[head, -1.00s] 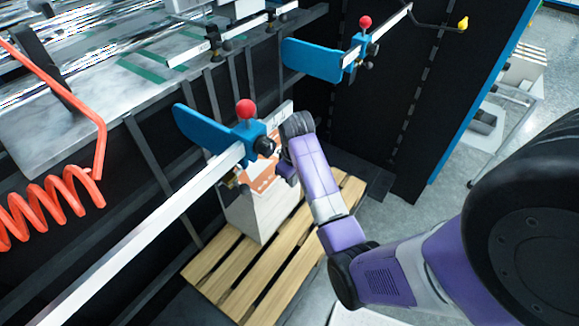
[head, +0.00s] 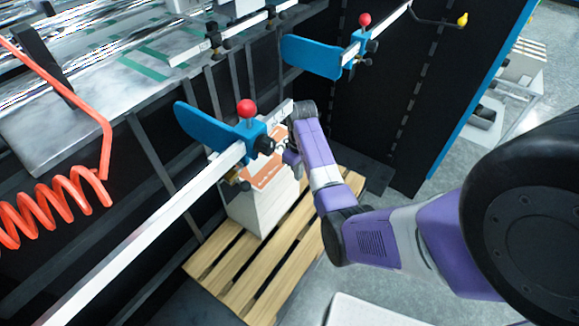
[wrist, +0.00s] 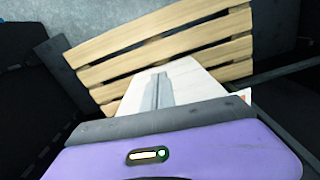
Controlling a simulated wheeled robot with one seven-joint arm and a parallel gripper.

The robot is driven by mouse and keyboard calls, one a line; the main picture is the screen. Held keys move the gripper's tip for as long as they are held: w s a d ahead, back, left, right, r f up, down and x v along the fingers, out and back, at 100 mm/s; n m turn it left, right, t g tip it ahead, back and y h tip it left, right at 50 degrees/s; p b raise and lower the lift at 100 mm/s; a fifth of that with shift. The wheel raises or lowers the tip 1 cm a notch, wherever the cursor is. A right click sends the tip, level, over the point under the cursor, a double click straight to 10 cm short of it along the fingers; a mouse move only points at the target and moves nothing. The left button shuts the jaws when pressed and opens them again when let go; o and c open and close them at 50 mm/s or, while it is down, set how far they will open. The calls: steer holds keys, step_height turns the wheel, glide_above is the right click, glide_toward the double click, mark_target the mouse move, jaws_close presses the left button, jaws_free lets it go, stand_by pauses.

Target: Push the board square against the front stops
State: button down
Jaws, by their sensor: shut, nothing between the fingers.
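The board (head: 268,173), with orange print on its top, lies on a white stack (head: 262,210) on a wooden pallet. Blue stop plates with red knobs sit on the rails: the near one (head: 205,130) hangs beside the stack, the far one (head: 312,56) is further back. In the head view my gripper (head: 291,158) is low at the board's right edge, partly hidden by my wrist. In the wrist view my gripper (wrist: 158,88) is shut and empty, its grey fingers over the white surface of the stack. I cannot tell whether it touches the board.
The slatted pallet (head: 225,262) extends around the stack. A metal rail (head: 150,240) runs past its left. An orange coiled hose (head: 60,200) hangs at the left. A black wall panel (head: 385,90) stands behind. A white tray (head: 375,312) is at the bottom.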

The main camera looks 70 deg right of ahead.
steer(key=shift+w+d+f, duration=0.1)
steer(key=shift+w+d, duration=0.1)
steer(key=shift+w, duration=0.4)
steer(key=shift+w+d+r, duration=0.1)
steer(key=shift+w+d, duration=0.15)
steer(key=shift+w, duration=0.4)
steer(key=shift+w+d+f, duration=0.1)
steer(key=shift+w+d, duration=0.1)
steer(key=shift+w, duration=0.4)
steer(key=shift+w, duration=0.1)
steer(key=shift+w+d+f+b, duration=0.1)
steer(key=shift+w+d+b, duration=0.15)
steer(key=shift+w, duration=0.15)
steer(key=shift+w+d+b, duration=0.1)
steer(key=shift+w+b, duration=0.1)
steer(key=shift+w, duration=0.2)
steer(key=shift+w+d, duration=0.15)
steer(key=shift+w, duration=0.25)
steer(key=shift+r, duration=4)
